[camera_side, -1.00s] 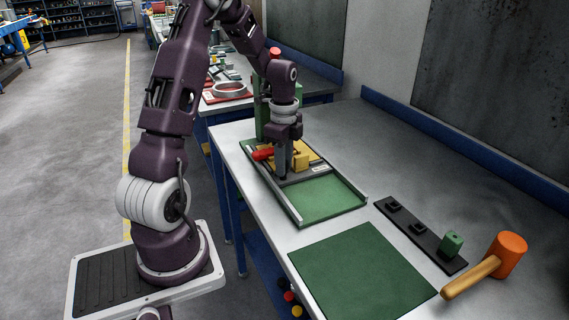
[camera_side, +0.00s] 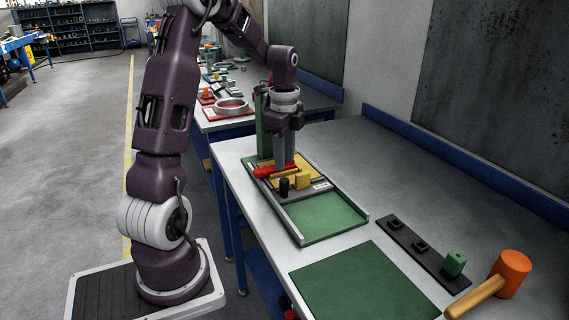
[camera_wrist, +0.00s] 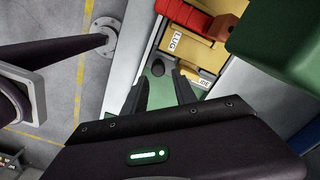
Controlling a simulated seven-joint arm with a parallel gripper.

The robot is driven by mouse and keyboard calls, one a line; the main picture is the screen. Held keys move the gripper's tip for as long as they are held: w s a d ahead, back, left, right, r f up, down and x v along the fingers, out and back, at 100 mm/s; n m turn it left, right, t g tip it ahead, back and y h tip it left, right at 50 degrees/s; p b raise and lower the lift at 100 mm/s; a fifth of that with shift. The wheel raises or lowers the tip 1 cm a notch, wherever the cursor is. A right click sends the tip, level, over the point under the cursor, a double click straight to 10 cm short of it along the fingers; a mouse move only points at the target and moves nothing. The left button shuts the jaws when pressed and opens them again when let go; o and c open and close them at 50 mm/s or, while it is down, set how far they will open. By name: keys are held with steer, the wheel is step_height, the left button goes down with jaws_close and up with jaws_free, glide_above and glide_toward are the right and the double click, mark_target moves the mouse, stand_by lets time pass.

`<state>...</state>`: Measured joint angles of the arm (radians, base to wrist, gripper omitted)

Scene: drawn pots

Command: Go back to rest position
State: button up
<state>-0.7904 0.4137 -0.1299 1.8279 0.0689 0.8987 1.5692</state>
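My gripper (camera_side: 284,166) hangs above the fixture at the back of the tray in the side view. In the wrist view its two fingers (camera_wrist: 161,92) stand apart with nothing between them, so it is open and empty. Below it are a red bar (camera_side: 266,171), a yellow block (camera_side: 303,181) and a small black knob (camera_side: 284,186). The red part (camera_wrist: 184,14) and the black knob (camera_wrist: 157,68) also show in the wrist view, near a yellow plate (camera_wrist: 190,46) with white labels. The fingertips hide part of the fixture in the side view.
The tray's green floor (camera_side: 322,214) is bare. A green mat (camera_side: 364,284) lies empty in front. To its right are a black strip (camera_side: 408,234) with a green block (camera_side: 454,264) and a mallet with an orange head (camera_side: 510,272). A green post (camera_side: 263,128) stands behind the fixture.

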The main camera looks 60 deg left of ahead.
steer(key=s+d+r+n+t, duration=0.1)
steer(key=s+d+r+n, duration=0.1)
steer(key=s+d+r, duration=0.3)
steer(key=s+d+r+n+t+y, duration=0.1)
steer(key=d+r+n, duration=0.1)
steer(key=d, duration=0.6)
steer(key=s+d+r+n+t, duration=0.2)
steer(key=d+r+n, duration=0.15)
steer(key=d, duration=0.25)
steer(key=s+d+n+t+h, duration=0.1)
steer(key=s+d+n, duration=0.2)
steer(key=s+d, duration=0.2)
steer(key=s, duration=0.3)
steer(key=shift+s+d+t, duration=0.2)
steer(key=shift+d+t, duration=0.1)
